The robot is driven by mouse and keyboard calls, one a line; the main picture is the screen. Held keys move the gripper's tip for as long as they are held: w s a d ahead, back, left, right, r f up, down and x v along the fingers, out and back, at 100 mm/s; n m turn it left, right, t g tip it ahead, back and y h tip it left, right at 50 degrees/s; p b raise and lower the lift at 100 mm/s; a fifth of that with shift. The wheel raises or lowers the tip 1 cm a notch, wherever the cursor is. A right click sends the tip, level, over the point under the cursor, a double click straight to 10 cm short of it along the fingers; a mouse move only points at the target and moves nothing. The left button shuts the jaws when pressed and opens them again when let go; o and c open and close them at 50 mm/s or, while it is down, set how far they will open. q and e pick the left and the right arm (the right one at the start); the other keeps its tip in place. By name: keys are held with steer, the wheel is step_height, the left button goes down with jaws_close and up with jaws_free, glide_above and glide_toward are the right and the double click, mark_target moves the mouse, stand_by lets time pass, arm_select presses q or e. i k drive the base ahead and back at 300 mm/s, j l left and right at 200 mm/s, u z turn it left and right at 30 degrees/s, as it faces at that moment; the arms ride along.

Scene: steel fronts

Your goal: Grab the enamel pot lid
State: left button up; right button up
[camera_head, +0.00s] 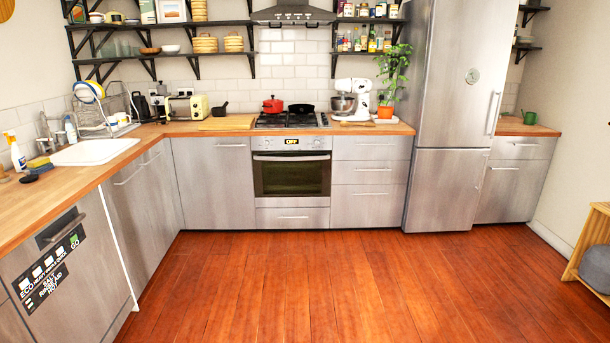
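A red enamel pot (273,106) stands on the left side of the gas hob (290,120) at the back of the kitchen. Its red lid (273,98) appears to sit on top, with a small dark knob; it is too small to make out well. A dark pan (301,108) stands beside it to the right on the hob. Neither of my grippers shows in the head view.
The red wooden floor is clear up to the steel fronts. A wooden counter (60,195) with a sink (95,152) runs along the left. A stand mixer (352,100) is right of the hob, then the tall fridge (455,120). A wooden shelf unit (590,240) stands at right.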

mark_target(273, 100)
steer(key=i, duration=1.7)
steer(key=i+j, duration=0.1)
steer(key=i, duration=1.6)
steer(key=i+z, duration=0.1)
steer(key=i, duration=1.6)
steer(key=i+j+z, duration=0.1)
steer(key=i+z, duration=0.3)
steer(key=k, duration=0.1)
